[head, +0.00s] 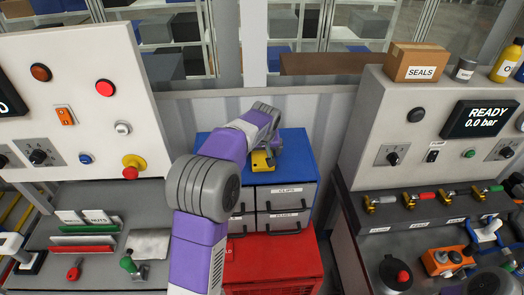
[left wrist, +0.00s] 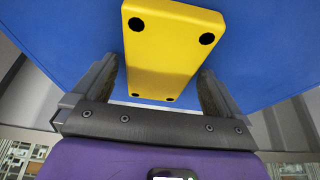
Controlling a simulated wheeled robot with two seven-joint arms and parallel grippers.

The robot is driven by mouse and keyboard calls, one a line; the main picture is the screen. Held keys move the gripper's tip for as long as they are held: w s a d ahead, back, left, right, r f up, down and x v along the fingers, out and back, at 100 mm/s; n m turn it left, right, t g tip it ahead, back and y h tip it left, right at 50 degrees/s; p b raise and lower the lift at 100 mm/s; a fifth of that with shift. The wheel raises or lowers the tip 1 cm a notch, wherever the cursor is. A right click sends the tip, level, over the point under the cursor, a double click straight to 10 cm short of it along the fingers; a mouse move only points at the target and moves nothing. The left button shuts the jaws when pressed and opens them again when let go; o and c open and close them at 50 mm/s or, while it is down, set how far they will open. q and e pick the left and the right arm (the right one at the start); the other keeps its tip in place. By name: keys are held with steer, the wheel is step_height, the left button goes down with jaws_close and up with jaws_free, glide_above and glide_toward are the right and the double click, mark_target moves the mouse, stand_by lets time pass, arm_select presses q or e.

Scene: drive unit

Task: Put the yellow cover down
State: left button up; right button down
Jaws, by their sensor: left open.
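The yellow cover (head: 261,161) lies on the blue top (head: 298,158) of a small drawer cabinet in the head view, partly hidden by my left arm. In the left wrist view the yellow cover (left wrist: 165,50) is a flat plate with dark holes at its corners, against the blue surface. My left gripper (head: 268,152) is at the cover. In the left wrist view its fingers (left wrist: 160,82) are spread, one on each side of the cover's near part, with gaps visible. My right gripper is not in view.
A red crate (head: 272,262) stands below the grey drawers (head: 289,196). A button panel (head: 75,100) rises at left and a panel with a READY display (head: 482,119) at right. A SEALS box (head: 415,62) sits on the right panel. Tools and valves fill both side benches.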

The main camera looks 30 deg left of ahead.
arm_select(q)
steer(key=v, duration=1.2)
steer(key=shift+r+b, duration=0.15)
steer(key=shift+b, duration=0.2)
